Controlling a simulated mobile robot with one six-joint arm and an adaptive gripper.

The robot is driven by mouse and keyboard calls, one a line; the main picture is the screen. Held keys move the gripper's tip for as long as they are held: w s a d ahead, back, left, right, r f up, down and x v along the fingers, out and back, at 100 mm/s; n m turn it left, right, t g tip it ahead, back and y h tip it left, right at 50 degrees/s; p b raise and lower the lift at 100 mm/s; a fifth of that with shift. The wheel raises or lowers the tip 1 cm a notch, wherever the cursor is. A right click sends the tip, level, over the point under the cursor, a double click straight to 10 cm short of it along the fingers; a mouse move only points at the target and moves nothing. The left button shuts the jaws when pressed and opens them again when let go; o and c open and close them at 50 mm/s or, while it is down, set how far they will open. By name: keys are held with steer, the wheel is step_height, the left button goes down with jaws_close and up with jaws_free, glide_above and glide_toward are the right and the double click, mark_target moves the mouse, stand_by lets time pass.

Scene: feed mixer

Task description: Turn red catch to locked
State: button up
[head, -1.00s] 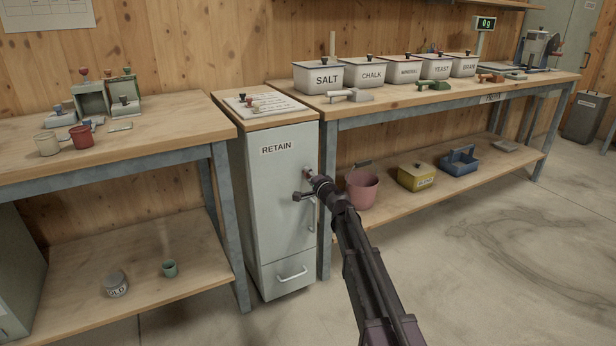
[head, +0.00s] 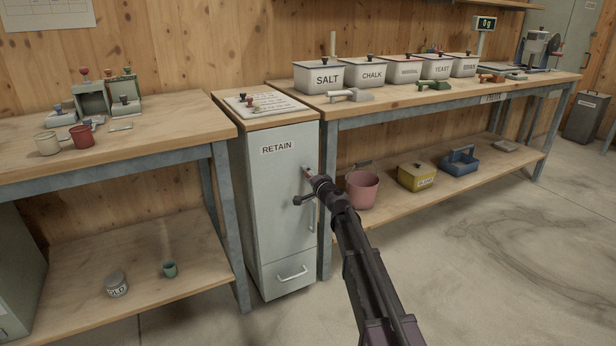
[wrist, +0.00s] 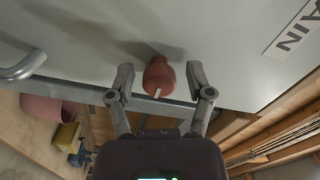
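The red catch (wrist: 158,76) is a small rounded knob with a white mark, on the front of the grey RETAIN cabinet (head: 277,205). In the wrist view it sits between the two fingers of my gripper (wrist: 160,80), with a gap on each side. My gripper is open. In the head view my gripper (head: 310,176) is at the upper right of the cabinet door and hides most of the catch, of which a little red shows.
A pale bar handle (wrist: 22,66) is on the same door. A pink bucket (head: 362,190), yellow box (head: 417,177) and blue caddy (head: 459,162) stand on the lower shelf to the right. The floor in front is clear.

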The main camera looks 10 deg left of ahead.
steer(key=shift+d, duration=0.1)
stand_by(0.3)
steer(key=v, duration=1.2)
stand_by(0.3)
